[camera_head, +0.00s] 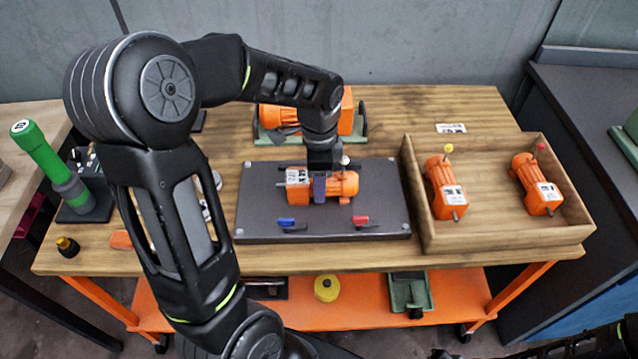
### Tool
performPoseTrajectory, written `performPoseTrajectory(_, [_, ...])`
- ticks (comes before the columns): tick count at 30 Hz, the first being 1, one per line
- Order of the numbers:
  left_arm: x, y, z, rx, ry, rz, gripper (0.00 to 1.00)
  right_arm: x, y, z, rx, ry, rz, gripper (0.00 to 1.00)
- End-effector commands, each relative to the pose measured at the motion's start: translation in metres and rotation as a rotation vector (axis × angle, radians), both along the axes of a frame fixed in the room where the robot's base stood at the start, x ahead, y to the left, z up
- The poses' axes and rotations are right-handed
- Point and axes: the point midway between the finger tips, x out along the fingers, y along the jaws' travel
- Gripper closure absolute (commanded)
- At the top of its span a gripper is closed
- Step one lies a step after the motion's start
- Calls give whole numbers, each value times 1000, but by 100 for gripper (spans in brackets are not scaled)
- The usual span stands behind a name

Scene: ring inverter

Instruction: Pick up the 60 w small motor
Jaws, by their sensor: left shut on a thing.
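An orange small motor with a white label (342,187) lies on the dark mounting plate (255,215) in the middle of the table. My left gripper (319,188) points down from above and is shut on this motor. The gripper hides part of the motor's middle. Two more orange motors stand in the wooden tray on the right: one with a yellow top (447,187) and one with a red top (536,185). The wattage on the labels is too small to read. My right gripper is not in view.
The wooden tray (500,238) has raised walls. A blue clamp (287,223) and a red clamp (361,221) sit on the plate's front. A larger orange machine (277,119) stands behind. A green-handled tool (40,150) stands at left.

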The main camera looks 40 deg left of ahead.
Motion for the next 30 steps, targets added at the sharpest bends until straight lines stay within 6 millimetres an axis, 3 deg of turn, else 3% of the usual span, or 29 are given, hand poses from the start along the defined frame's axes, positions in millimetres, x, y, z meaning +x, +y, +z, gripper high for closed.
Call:
performPoseTrajectory(10, [0, 0, 0, 0, 0, 0, 99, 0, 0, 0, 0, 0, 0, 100])
performPoseTrajectory(30, [2, 0, 6, 1, -6, 0, 100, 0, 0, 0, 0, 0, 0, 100])
